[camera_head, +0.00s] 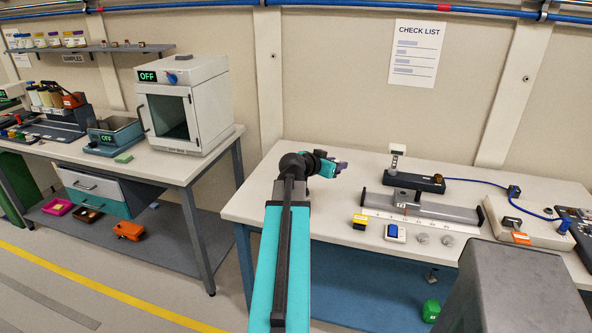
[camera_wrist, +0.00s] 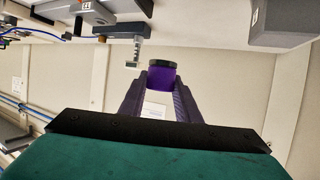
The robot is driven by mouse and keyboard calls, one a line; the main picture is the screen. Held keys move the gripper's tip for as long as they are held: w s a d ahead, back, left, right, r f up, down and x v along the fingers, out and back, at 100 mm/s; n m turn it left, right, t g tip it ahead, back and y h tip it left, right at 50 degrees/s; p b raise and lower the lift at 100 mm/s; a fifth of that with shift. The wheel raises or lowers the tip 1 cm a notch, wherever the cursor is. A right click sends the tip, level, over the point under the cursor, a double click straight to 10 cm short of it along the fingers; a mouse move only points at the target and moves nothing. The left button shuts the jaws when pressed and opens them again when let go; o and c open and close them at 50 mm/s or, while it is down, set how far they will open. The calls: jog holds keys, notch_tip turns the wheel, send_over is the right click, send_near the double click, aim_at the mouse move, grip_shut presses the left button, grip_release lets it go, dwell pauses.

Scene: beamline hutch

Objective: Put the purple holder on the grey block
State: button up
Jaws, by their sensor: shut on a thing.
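The purple holder (camera_wrist: 161,76) shows in the wrist view as a short purple piece with a dark rim, between the fingertips of my gripper (camera_wrist: 161,88). My gripper is shut on it. In the head view my gripper (camera_head: 335,166) is above the white bench, left of the rail; the holder is too small there to make out clearly. A small grey block (camera_head: 406,197) sits midway along the grey rail (camera_head: 440,210), apart from my gripper. I take it for the task's grey block, but cannot be sure.
Behind the rail stands a black unit (camera_head: 428,183) with an upright post (camera_head: 394,162). A yellow box (camera_head: 360,221), a blue-buttoned box (camera_head: 395,234) and two round knobs lie in front of the rail. A beige box (camera_head: 525,222) is at right. The bench's front left is clear.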

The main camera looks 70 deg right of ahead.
jog(key=shift+s, duration=0.2)
jog(key=shift+w, duration=0.1)
jog(key=w+d+p, duration=0.1)
jog(key=w, duration=0.3)
jog(key=w+d+f+p, duration=0.1)
jog(key=w, duration=0.4)
jog(key=w+d+p, duration=0.1)
jog(key=w, duration=0.4)
jog(key=shift+w+d+f+p, duration=0.1)
jog(key=shift+f+p, duration=0.05)
jog(key=shift+p, duration=0.25)
jog(key=shift+w+d, duration=0.15)
jog(key=shift+w, duration=0.35)
jog(key=shift+w+f+p, duration=0.1)
jog(key=shift+w+p, duration=0.15)
jog(key=shift+p, duration=0.1)
jog(key=shift+s+f+p, duration=0.1)
jog(key=shift+f+p, duration=0.55)
jog(key=shift+f, duration=1.05)
jog(key=shift+f, duration=0.15)
